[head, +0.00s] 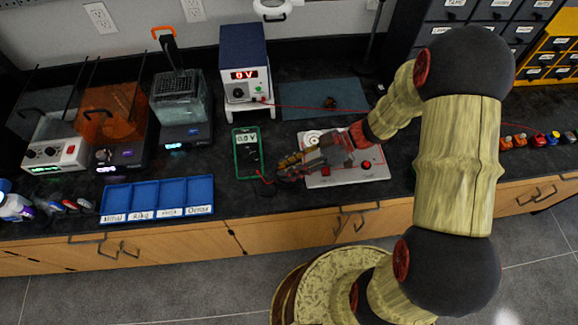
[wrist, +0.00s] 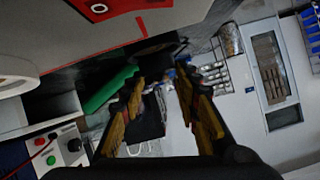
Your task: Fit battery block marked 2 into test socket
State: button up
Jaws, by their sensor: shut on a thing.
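My gripper (head: 288,168) reaches in from the right in the head view, low over the bench at the left edge of a pale test board (head: 345,180). The board carries a round white part and red buttons; I cannot make out which part of it is the test socket. In the wrist view the two orange-brown fingers (wrist: 162,92) stand a little apart, with a dark block-like shape (wrist: 150,122) between them. My gripper is shut on this, though it is mostly hidden and too dark to read any number.
A green multimeter (head: 247,152) lies close left of my gripper. A blue power supply (head: 243,60) stands behind, with a red wire running right. A blue compartment tray (head: 157,198) is at the front left. Several machines stand back left. A blue-grey mat (head: 310,95) is mostly clear.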

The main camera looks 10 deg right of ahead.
jog(key=shift+f+b, duration=0.6)
jog(key=shift+b, duration=0.05)
jog(key=o, duration=0.9)
jog(key=shift+v, duration=5.55)
jog(key=shift+a, duration=0.1)
